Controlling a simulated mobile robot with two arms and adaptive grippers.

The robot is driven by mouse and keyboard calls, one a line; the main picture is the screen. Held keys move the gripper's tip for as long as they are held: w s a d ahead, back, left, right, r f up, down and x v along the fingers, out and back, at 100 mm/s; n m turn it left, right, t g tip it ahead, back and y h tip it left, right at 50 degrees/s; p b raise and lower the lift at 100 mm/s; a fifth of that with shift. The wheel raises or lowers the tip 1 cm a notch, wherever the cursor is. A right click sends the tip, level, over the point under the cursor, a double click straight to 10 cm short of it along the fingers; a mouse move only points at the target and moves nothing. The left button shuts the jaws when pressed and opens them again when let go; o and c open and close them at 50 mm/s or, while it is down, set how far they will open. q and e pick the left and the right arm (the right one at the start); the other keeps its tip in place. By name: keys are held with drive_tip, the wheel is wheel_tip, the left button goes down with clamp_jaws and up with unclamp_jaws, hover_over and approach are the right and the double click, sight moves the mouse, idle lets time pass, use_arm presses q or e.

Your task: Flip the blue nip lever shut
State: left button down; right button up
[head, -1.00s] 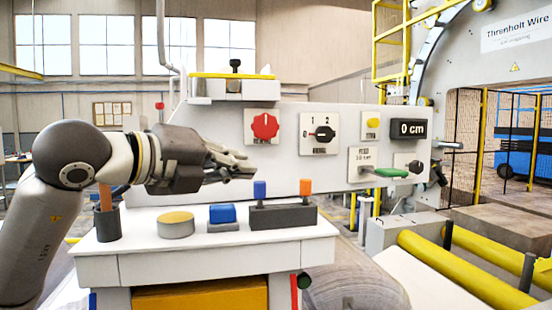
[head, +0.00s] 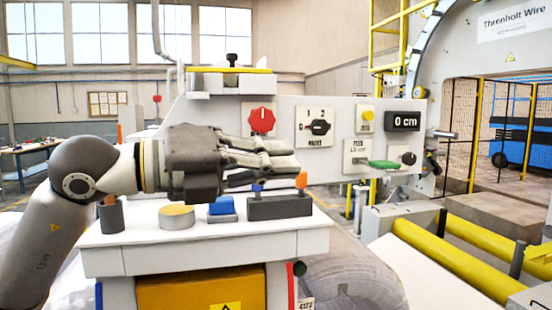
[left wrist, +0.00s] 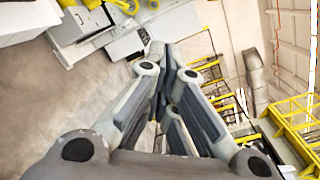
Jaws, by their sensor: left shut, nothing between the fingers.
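A short blue lever (head: 257,189) stands on a dark block (head: 280,208) on the white console top, beside an orange lever (head: 301,181). Its upper part is close behind or under my fingers in the head view, so its tilt and any contact are unclear. My left gripper (head: 292,161) reaches in from the left, fingers pointing right, just above the dark block. It is shut and empty. In the left wrist view the fingers (left wrist: 157,50) come together with nothing between them; the blue lever cannot be made out there. My right gripper is not in view.
The console top (head: 190,240) also carries a dark cup (head: 110,216), a yellow-topped round button (head: 177,218) and a blue block (head: 222,207). Behind is a panel with a red knob (head: 262,120), a selector (head: 318,127) and a green handle (head: 384,164). Yellow rollers (head: 450,264) lie right.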

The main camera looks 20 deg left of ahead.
use_arm(q)
drive_tip(key=shift+a, duration=0.1)
drive_tip(key=w+a+n+t+y, duration=0.1)
drive_tip(key=w+a+n+y, duration=0.1)
drive_tip(key=a, duration=0.6)
drive_tip(key=w+a+n+t+y, duration=0.1)
drive_tip(key=w+a+n+y, duration=0.1)
drive_tip(key=a+n+y, duration=0.3)
drive_tip(key=w+a+n+t+y, duration=0.1)
drive_tip(key=a+n+y, duration=0.2)
drive_tip(key=a, duration=0.7)
drive_tip(key=shift+w+a+r+n+y, duration=0.3)
drive_tip(key=shift+w+r+n, duration=0.15)
drive_tip(key=shift+n, duration=0.55)
drive_tip(key=w+a+f+p, duration=0.1)
drive_tip(key=w+p, duration=0.5)
drive_tip(key=w, duration=0.3)
drive_tip(key=shift+a+f+p, duration=0.2)
drive_tip(key=shift+a+p, duration=0.15)
drive_tip(key=shift+w, duration=0.15)
